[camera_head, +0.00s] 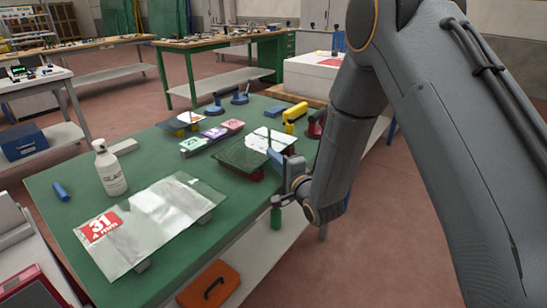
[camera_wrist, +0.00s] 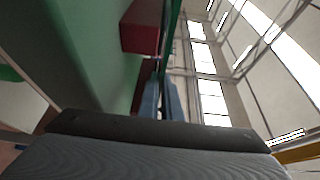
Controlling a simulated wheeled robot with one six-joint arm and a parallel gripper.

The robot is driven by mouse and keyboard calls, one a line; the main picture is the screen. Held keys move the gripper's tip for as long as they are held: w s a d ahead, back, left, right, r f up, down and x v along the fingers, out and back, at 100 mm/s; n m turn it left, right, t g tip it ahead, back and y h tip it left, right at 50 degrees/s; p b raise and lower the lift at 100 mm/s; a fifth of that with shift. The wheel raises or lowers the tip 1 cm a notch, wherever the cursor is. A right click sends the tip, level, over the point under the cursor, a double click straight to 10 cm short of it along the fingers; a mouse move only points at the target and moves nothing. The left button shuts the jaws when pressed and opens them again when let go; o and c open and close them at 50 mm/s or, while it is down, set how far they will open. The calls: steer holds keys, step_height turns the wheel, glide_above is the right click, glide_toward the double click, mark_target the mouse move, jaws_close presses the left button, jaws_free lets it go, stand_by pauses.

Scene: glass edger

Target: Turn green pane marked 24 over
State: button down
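The dark green pane (camera_head: 243,157) lies roughly flat, raised on red blocks near the right edge of the green workbench. No number is readable on it. My gripper (camera_head: 283,166) is at its right edge, at about pane height. In the wrist view, the two blue fingers (camera_wrist: 161,100) stand close together, and the pane (camera_wrist: 172,45) shows edge-on as a thin green strip running down to the narrow gap between them. A red block (camera_wrist: 140,27) is beside the pane. I cannot tell whether the fingers press on the pane.
Pink and purple blocks (camera_head: 222,130), a yellow tool (camera_head: 295,113) and blue suction cups (camera_head: 215,106) stand behind the green pane. Bare bench (camera_head: 150,150) lies left.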

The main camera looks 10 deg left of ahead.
steer(key=c, duration=2.4)
jaws_free()
steer(key=shift+f, duration=0.1)
steer(key=o, duration=0.5)
steer(key=shift+f, duration=0.1)
steer(key=v, duration=0.8)
steer(key=shift+b, duration=0.45)
